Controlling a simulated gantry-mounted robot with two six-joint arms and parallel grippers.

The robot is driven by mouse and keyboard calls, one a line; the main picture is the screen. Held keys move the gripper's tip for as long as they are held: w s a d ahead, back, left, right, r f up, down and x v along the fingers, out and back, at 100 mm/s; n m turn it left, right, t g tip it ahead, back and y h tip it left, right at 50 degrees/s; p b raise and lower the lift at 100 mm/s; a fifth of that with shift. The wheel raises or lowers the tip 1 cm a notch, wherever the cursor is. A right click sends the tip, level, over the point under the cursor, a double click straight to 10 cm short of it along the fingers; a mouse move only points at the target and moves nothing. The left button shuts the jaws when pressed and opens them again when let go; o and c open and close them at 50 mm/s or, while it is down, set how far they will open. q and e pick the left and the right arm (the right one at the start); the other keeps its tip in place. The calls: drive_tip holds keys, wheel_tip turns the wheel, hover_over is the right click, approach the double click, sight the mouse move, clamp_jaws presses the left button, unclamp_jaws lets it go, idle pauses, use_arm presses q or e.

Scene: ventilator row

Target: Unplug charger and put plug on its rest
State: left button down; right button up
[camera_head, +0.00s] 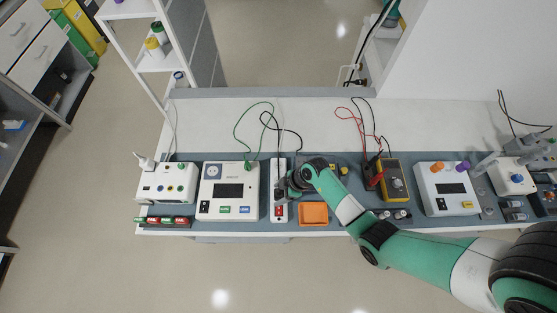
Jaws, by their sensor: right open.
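A narrow white power strip (279,168) stands upright in the picture on the bench, with a red switch at its near end. My right gripper (284,189) is over the strip's middle, coming in from the right, and is open. The gripper and wrist hide part of the strip, so the charger plug and its contact with the gripper cannot be made out. A black cable (265,119) loops on the bench behind the strip. An orange tray (313,222) lies just right of the strip's near end; I cannot tell whether it is the plug's rest. My left gripper is not in view.
A white device with a dark screen (228,207) stands close left of the strip. A yellow meter (395,177) with red and black leads stands to the right, near my right arm. The bench's back strip (330,104) is mostly clear apart from cables.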

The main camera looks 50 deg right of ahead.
drive_tip(key=shift+r+p, duration=0.1)
drive_tip(key=shift+p, duration=0.4)
clamp_jaws()
idle(0.4)
idle(1.1)
